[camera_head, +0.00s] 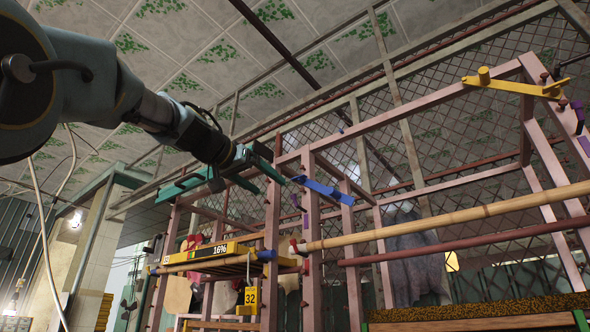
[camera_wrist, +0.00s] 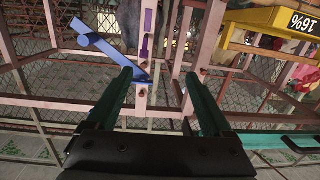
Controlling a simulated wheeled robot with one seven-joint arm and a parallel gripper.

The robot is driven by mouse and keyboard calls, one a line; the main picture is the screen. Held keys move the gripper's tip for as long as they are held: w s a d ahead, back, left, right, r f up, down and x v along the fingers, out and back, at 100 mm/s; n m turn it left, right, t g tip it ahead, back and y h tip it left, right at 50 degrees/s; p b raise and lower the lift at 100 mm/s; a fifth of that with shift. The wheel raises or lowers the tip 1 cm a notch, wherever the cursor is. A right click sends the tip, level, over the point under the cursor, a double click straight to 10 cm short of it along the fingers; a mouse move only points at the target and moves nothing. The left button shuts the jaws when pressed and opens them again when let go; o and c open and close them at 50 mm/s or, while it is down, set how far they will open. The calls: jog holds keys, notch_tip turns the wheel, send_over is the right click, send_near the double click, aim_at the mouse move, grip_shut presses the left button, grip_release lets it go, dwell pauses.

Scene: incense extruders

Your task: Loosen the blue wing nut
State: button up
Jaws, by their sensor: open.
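The blue wing nut (camera_head: 322,190) is a long bar with a raised hub, set on a pink upright post of the frame in the head view. In the wrist view the blue wing nut (camera_wrist: 98,44) runs slantwise at the upper left, and its lower end passes behind my left-hand fingertip. My gripper (camera_head: 270,181) has teal fingers and is just left of the wing nut in the head view. In the wrist view my gripper (camera_wrist: 158,76) is open, with nothing held and a pink post with bolts showing beyond the gap. Contact with the wing nut cannot be told.
A yellow beam reading 16% (camera_head: 221,250) lies below my gripper, with a yellow 32 tag (camera_head: 250,295). A bamboo pole (camera_head: 430,220) and a dark red bar (camera_head: 460,242) cross to the right. A yellow wing nut (camera_head: 514,87) sits at upper right.

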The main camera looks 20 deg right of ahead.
jog(key=h+p, duration=0.1)
send_near(299, 178)
jog(key=a, duration=0.2)
jog(key=r+m, duration=0.1)
jog(key=p+x, duration=0.4)
jog(key=x, duration=0.5)
jog(key=shift+d+r+p, duration=0.1)
jog(key=shift+d+p, duration=0.25)
jog(key=shift+d, duration=0.05)
jog(key=shift+w+d, duration=0.25)
jog(key=shift+d, duration=0.3)
jog(key=shift+c, duration=0.3)
grip_shut()
